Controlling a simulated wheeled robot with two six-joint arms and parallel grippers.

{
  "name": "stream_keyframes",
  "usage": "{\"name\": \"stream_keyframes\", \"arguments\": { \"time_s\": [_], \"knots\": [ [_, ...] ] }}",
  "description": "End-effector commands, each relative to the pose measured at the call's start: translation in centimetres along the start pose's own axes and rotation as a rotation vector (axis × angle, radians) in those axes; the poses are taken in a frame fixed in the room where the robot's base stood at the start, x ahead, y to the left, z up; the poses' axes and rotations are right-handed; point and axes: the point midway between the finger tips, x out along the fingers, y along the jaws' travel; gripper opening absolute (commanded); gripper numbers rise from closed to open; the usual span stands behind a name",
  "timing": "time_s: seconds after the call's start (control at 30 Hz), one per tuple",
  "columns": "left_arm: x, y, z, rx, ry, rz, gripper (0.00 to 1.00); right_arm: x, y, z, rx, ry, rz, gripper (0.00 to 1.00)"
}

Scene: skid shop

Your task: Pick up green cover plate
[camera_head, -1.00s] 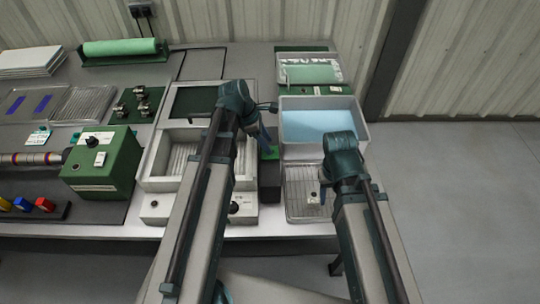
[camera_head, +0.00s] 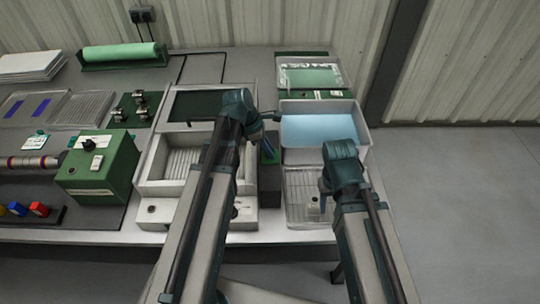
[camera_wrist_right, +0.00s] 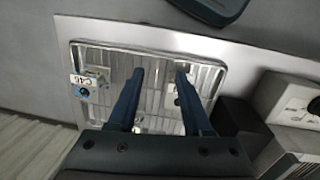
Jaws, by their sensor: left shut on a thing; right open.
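My right gripper (camera_head: 324,198) is over the clear ribbed tray at the front right. In the right wrist view its two fingers (camera_wrist_right: 160,75) are apart with nothing between them. Small parts lie in the tray (camera_wrist_right: 150,52), one beside a label reading C46.
A grey bin (camera_head: 365,130) with a pale blue inside stands behind the tray. The white machine (camera_head: 150,185) is left of the dark block (camera_head: 270,182). A green control box (camera_head: 100,165) stands further left. Open floor lies right of the table.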

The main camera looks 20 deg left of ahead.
Motion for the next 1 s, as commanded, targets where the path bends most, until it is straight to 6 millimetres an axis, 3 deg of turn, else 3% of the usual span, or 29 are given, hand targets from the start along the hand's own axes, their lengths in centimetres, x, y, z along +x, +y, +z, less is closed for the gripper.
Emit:
{"name": "stream_keyframes", "arguments": {
  "time_s": [0.27, 0.47, 1.0],
  "knots": [
    [-0.2, 0.0, 0.1, 0.000, 0.000, 0.000, 0.00, -0.3, 0.0, 0.0, 0.000, 0.000, 0.000, 0.50],
    [-1.5, 0.0, 0.6, 0.000, 0.000, 0.000, 0.00, -1.6, 0.2, 0.1, 0.000, 0.000, 0.000, 0.50],
    [-8.6, 0.0, 3.5, 0.000, -0.001, -0.002, 0.00, -9.2, 0.9, 0.5, 0.000, 0.000, 0.000, 0.50]
  ]
}}
